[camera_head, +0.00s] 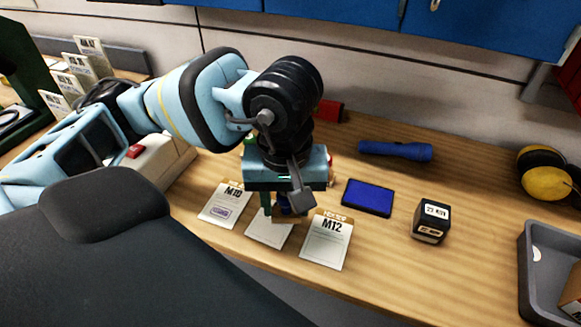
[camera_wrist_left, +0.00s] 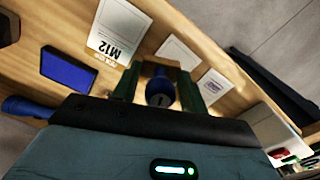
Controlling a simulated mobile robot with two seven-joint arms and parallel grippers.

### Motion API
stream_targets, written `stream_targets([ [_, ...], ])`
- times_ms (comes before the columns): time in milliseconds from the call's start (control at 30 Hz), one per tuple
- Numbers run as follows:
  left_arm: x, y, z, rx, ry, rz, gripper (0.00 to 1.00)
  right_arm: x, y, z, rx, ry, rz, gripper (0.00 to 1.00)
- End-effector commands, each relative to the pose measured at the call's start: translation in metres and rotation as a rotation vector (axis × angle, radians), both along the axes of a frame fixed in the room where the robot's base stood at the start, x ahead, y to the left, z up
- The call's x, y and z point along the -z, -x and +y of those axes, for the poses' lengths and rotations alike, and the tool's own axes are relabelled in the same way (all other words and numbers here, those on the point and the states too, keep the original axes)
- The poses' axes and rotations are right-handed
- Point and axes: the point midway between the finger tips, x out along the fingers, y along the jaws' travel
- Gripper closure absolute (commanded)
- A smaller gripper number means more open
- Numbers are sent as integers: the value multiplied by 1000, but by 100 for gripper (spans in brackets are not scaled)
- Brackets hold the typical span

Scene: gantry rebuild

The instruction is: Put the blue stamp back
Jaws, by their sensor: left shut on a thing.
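My left gripper (camera_head: 283,204) points down over the bench and is shut on the blue stamp (camera_head: 287,213), which has a blue knob and a wooden base. In the left wrist view the stamp's knob (camera_wrist_left: 160,92) sits between the two fingers. The stamp is over or just at the top of the middle card (camera_head: 268,232); I cannot tell whether it touches. The blue ink pad (camera_head: 368,197) lies flat to the right, and also shows in the left wrist view (camera_wrist_left: 68,71). My right gripper is not in view.
The M10 card (camera_head: 226,205), with a purple mark, and the M12 card (camera_head: 326,240) flank the middle card. A black block (camera_head: 430,221), a blue flashlight (camera_head: 395,151), yellow earmuffs (camera_head: 545,184) and a grey tray (camera_head: 534,291) are to the right. Bare wood lies between them.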

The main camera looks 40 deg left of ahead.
Motion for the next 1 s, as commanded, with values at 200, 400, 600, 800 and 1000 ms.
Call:
stream_targets([
  [200, 1, -15, 11, -10, -1, -1, 72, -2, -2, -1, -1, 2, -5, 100],
  [400, 4, -52, 38, -12, 0, -2, 72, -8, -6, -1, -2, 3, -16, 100],
  [600, 8, -88, 66, -11, -1, -3, 72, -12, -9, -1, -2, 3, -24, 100],
  [800, 13, -118, 87, -7, 0, -1, 72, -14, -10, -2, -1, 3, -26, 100],
  [1000, 15, -129, 95, -5, 0, -1, 72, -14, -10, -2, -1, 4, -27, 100],
])
